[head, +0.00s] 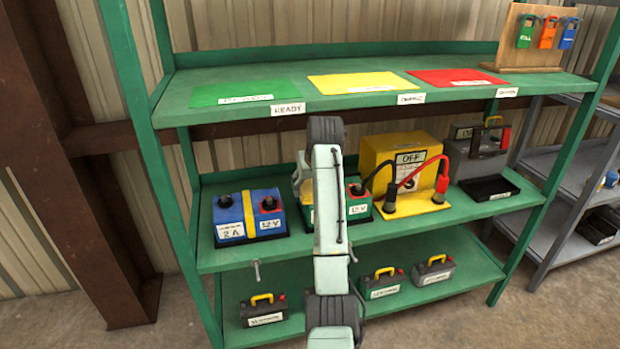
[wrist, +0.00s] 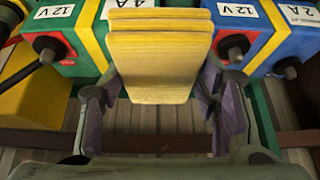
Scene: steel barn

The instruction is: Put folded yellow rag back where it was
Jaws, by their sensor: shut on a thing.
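The folded yellow rag (wrist: 152,70) is in the middle of the wrist view, a ribbed block with several stacked layers. My gripper (wrist: 155,100) is shut on it, with a purple finger pad at each side. In the wrist view the rag covers part of the green 4 A charger (wrist: 62,22) and the blue 2 A charger (wrist: 292,22); I cannot tell whether it touches them.
The green rack's top shelf holds a green mat (head: 230,92), a yellow mat (head: 350,81), a red mat (head: 450,77) and a padlock board (head: 530,40). A yellow box (head: 390,150) and grey tester (head: 475,160) stand on the middle shelf. Several batteries (head: 264,310) stand below.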

